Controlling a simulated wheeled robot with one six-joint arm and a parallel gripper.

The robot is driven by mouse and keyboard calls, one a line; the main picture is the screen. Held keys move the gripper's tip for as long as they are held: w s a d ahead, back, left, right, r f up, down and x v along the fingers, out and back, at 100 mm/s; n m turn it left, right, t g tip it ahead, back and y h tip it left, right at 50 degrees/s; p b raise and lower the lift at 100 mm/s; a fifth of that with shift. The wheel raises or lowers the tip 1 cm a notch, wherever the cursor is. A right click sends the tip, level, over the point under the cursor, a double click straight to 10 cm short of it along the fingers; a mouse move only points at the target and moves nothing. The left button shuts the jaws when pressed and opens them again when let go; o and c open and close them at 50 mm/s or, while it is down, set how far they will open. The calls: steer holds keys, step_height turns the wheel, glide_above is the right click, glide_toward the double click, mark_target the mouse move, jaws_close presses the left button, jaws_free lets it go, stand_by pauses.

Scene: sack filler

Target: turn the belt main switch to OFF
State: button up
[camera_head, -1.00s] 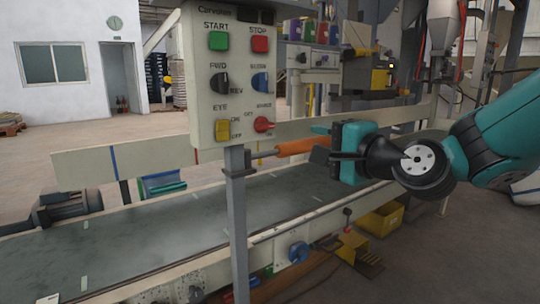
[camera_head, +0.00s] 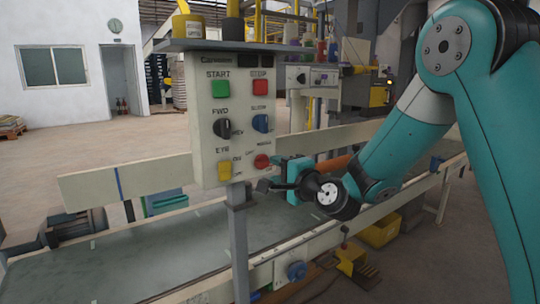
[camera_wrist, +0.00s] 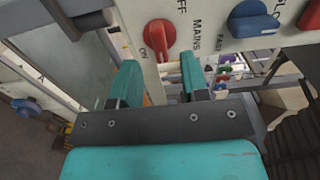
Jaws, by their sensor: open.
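The red mains switch (camera_head: 262,161) sits at the lower right of the pale control panel (camera_head: 205,130). In the wrist view the red knob (camera_wrist: 158,35) has ON and OFF printed beside it and the word MAINS to its right. Its handle appears turned toward the ON side, but I cannot be sure. My gripper (camera_head: 266,186) is just below and right of the switch in the head view. In the wrist view my gripper's two teal fingers (camera_wrist: 160,78) are apart, with the knob beyond and between them, not visibly touched.
A blue knob (camera_wrist: 252,20) is right of the red one in the wrist view. On the panel are a black selector (camera_head: 222,127), a yellow switch (camera_head: 224,171) and green and red buttons. The panel's post (camera_head: 238,240) stands before the conveyor belt (camera_head: 150,260).

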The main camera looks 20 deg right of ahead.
mark_target(268, 165)
steer(key=shift+p+x, duration=0.35)
steer(key=shift+x, duration=1.6)
jaws_close()
